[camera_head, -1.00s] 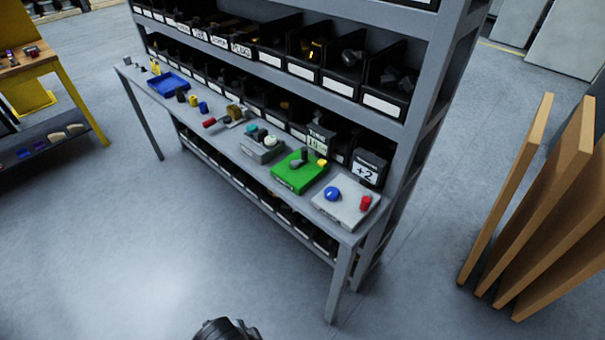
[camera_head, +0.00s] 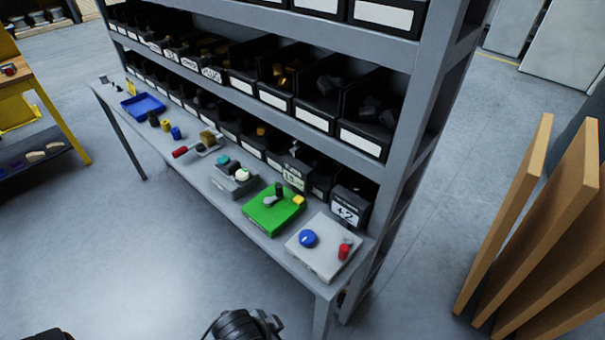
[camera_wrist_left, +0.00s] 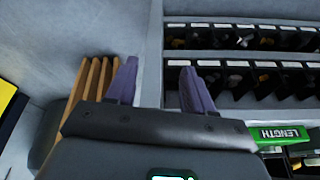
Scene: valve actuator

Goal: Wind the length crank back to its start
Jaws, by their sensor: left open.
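The length crank is on a green box (camera_head: 264,218) on the grey bench. It has a grey arm with a dark upright knob (camera_head: 278,189), and a yellow block (camera_head: 299,200) sits at the box's right corner. My right gripper cannot be made out.
A light grey box with a blue knob (camera_head: 308,238) and red handle (camera_head: 344,251) stands right of the green box. A grey unit with round knobs (camera_head: 232,178) stands left. A small display reading +2 (camera_head: 346,211) is behind. Shelves of bins rise behind; wooden boards (camera_head: 540,240) lean at right.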

